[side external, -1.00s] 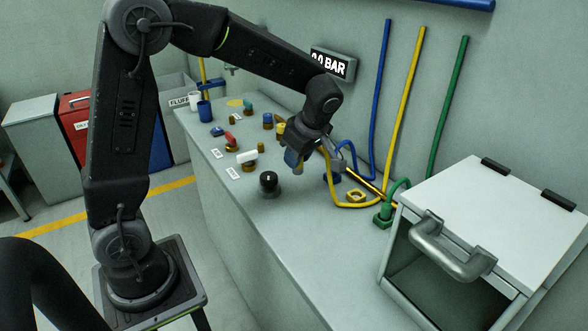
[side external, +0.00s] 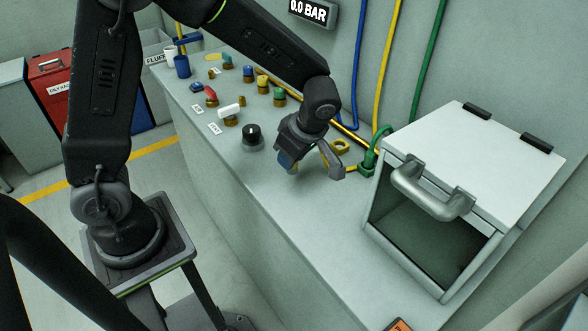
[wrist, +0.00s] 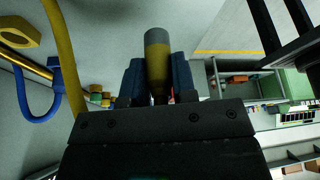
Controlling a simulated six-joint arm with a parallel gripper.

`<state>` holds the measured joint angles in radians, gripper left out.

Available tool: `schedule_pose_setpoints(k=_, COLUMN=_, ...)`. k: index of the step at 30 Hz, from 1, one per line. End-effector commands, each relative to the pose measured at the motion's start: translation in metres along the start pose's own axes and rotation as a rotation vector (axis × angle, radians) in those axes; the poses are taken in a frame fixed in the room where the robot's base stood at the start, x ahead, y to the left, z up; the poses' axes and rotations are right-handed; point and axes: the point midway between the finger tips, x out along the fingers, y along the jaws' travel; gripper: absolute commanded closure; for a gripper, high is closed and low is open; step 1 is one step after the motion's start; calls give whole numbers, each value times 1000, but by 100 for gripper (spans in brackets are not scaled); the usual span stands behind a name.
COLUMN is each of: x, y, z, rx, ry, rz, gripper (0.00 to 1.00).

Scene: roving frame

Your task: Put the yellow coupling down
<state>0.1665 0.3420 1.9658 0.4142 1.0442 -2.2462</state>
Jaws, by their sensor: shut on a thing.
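In the wrist view the yellow coupling (wrist: 157,66), a cylinder with a grey end, stands between the two blue fingers of my gripper (wrist: 157,80). The gripper is shut on it. In the side view my gripper (side external: 302,158) hangs over the bench top, right of the black knob and in front of the yellow fitting. The coupling is mostly hidden there by the fingers, and I cannot tell whether it touches the bench. A yellow hose (wrist: 66,60) runs past the left of the gripper in the wrist view.
A black knob (side external: 252,138) and several coloured valves stand left on the bench (side external: 270,205). A yellow fitting (side external: 341,146) and green fitting (side external: 366,168) sit behind. A grey box (side external: 475,165) with a handle stands right. The bench front below the gripper is clear.

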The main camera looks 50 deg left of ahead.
Motion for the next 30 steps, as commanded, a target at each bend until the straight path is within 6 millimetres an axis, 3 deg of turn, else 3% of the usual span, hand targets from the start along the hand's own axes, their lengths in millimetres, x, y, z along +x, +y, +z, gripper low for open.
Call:
schedule_pose_setpoints(k=5, x=7, y=1, z=11, rx=0, ry=0, rz=-1, gripper=99)
schedule_pose_setpoints(k=12, x=36, y=1, z=22, rx=1, ry=1, rz=-3, gripper=99)
schedule_pose_setpoints(k=25, x=42, y=1, z=24, rx=0, ry=0, rz=0, gripper=99)
schedule_pose_setpoints(k=26, x=42, y=1, z=24, rx=0, ry=0, rz=0, gripper=73)
schedule_pose_setpoints(k=30, x=41, y=1, z=24, rx=0, ry=0, rz=0, gripper=60)
